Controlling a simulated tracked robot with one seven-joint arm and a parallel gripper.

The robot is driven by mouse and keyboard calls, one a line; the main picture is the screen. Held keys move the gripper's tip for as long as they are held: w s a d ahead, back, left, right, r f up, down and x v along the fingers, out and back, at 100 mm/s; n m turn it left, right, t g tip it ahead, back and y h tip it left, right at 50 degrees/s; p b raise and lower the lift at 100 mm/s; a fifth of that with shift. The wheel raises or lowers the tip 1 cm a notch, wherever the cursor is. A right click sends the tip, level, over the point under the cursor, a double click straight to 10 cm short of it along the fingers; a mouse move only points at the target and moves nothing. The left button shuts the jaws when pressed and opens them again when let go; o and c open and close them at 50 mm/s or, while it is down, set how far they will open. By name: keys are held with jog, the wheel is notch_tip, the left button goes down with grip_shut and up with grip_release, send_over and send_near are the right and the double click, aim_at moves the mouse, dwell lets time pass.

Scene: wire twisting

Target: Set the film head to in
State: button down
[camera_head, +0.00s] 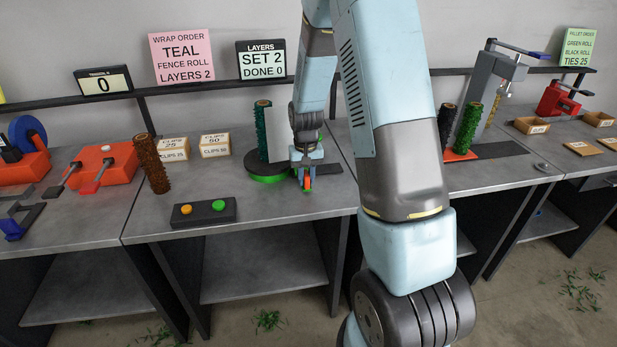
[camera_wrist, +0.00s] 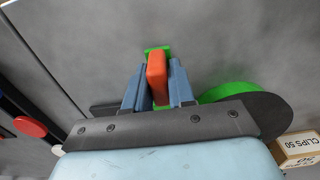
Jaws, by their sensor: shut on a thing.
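My gripper (camera_head: 306,172) points down at the middle table. In the wrist view its two blue fingers (camera_wrist: 158,88) are shut on an upright red handle (camera_wrist: 157,72), which also shows in the head view (camera_head: 308,183). A small green piece (camera_wrist: 155,48) shows just beyond the handle. The handle appears to be part of the film head, but my gripper hides most of that unit. Left of my gripper is a dark turntable (camera_head: 252,168) with a green disc (camera_head: 270,179). A dark green roll (camera_head: 263,128) stands upright there, with a white sheet (camera_head: 278,138) beside it.
A button box (camera_head: 204,213) with orange and green buttons lies at the table's front. A brown roll (camera_head: 152,165) and two clip boxes (camera_head: 214,146) stand left. Signs read teal, layers 2 (camera_head: 181,58) and set 2, done 0 (camera_head: 261,60). Bare tabletop lies around the button box.

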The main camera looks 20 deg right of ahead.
jog(key=shift+a, duration=0.25)
jog(key=c, duration=1)
grip_release()
jog(key=shift+c, duration=0.2)
jog(key=shift+r, duration=0.1)
notch_tip(320, 180, up, 14)
jog(key=shift+f, duration=0.25)
